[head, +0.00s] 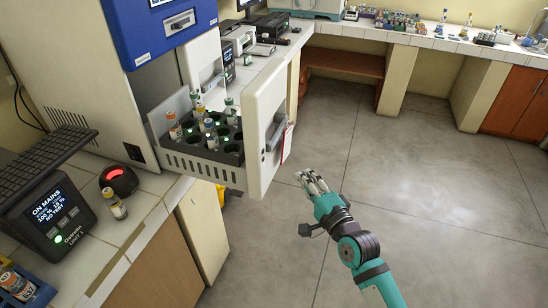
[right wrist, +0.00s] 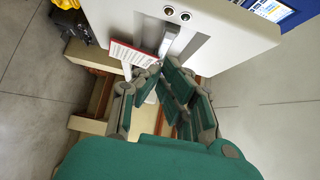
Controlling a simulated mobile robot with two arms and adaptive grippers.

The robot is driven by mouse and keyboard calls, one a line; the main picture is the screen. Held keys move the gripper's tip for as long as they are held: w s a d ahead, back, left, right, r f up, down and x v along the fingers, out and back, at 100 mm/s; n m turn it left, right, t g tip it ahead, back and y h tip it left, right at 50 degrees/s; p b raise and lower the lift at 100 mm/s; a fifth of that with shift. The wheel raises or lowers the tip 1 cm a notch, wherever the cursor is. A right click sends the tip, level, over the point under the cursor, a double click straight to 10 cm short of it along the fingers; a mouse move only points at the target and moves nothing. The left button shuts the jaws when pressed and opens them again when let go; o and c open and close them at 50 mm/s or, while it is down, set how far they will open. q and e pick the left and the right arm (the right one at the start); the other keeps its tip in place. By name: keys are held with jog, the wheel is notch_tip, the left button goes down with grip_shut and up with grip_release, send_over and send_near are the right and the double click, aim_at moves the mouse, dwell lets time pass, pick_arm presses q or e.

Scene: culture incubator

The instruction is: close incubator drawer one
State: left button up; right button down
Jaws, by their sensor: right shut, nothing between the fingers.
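The open incubator drawer (head: 272,120) sticks out of the white incubator with the blue upper door (head: 160,35). Its tall white front has a handle (head: 276,132), and its tray holds a dark rack (head: 228,150) with several capped vials. My right gripper (head: 312,182) is shut and empty, in front of the drawer face, to the right of and below the handle, apparently apart from it. In the right wrist view the drawer front (right wrist: 205,45) and its handle (right wrist: 170,42) lie beyond my fingers (right wrist: 158,78). My left gripper is not in view.
A second drawer front (head: 205,60) stands behind the open one. On the near counter are a black monitor unit (head: 58,215), a red-topped device (head: 119,180) and a loose vial (head: 115,206). The grey floor (head: 400,170) on the right is clear.

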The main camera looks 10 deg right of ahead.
aim_at(271, 151)
jog(key=w+a+p, duration=0.1)
jog(key=w, duration=0.2)
jog(key=w+a+p, duration=0.1)
jog(key=w+a, duration=0.1)
jog(key=w, duration=0.1)
jog(key=w+a+p, duration=0.1)
jog(key=w, duration=0.2)
jog(key=shift+w+a, duration=0.4)
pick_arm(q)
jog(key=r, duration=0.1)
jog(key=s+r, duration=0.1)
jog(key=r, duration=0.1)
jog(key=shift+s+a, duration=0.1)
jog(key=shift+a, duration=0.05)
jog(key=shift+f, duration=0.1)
pick_arm(e)
jog(key=shift+w, duration=0.1)
